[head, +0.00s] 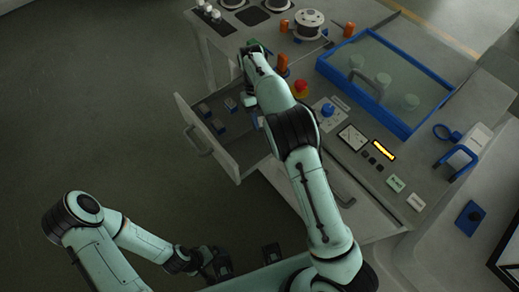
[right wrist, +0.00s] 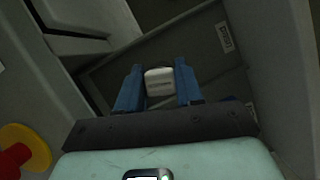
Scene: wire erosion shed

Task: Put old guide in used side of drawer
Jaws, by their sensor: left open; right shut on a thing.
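The old guide (right wrist: 159,82) is a small pale grey block, held between the blue fingers of my right gripper (right wrist: 160,76) in the right wrist view. The open drawer (head: 222,160) juts from the left side of the machine in the head view. In the right wrist view, the gripper points down at the drawer interior (right wrist: 208,68), with the guide over a dark compartment bearing a label (right wrist: 224,36) that seems to read "used". In the head view my right arm hides most of that gripper and the guide. My left gripper (head: 216,268) is open and empty, low over the floor.
A red button (head: 300,88) on yellow stands on the machine top beside my right arm. A blue-framed clear cover (head: 372,118) is to the right. The floor left of the drawer is clear.

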